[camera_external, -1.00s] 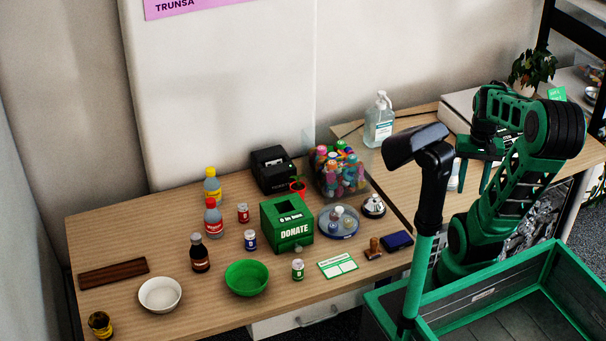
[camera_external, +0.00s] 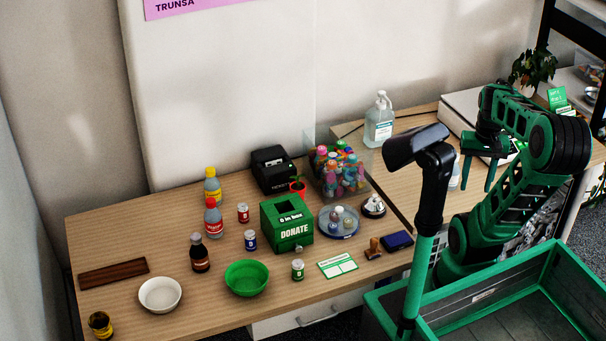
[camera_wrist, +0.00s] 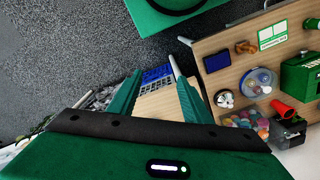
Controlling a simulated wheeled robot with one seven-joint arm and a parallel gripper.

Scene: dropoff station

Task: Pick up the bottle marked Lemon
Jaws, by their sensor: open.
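A clear bottle with a yellow cap and yellow label (camera_external: 212,187) stands upright at the back left of the wooden desk in the external view. Its lettering is too small to read. A bottle with a red label (camera_external: 213,218) stands just in front of it, and a dark brown bottle (camera_external: 199,254) stands nearer the front. My gripper (camera_external: 477,178) is far to the right, over the side table, with its fingers pointing down, apart and empty. In the wrist view, my gripper (camera_wrist: 156,82) also shows spread fingers with nothing held. None of these bottles can be made out there.
The green donation box (camera_external: 287,222), a clear bin of colourful bottles (camera_external: 338,172) and a pump bottle (camera_external: 379,120) stand between my gripper and the yellow-labelled bottle. Several small cans, a white bowl (camera_external: 160,294) and a green bowl (camera_external: 247,278) are on the desk.

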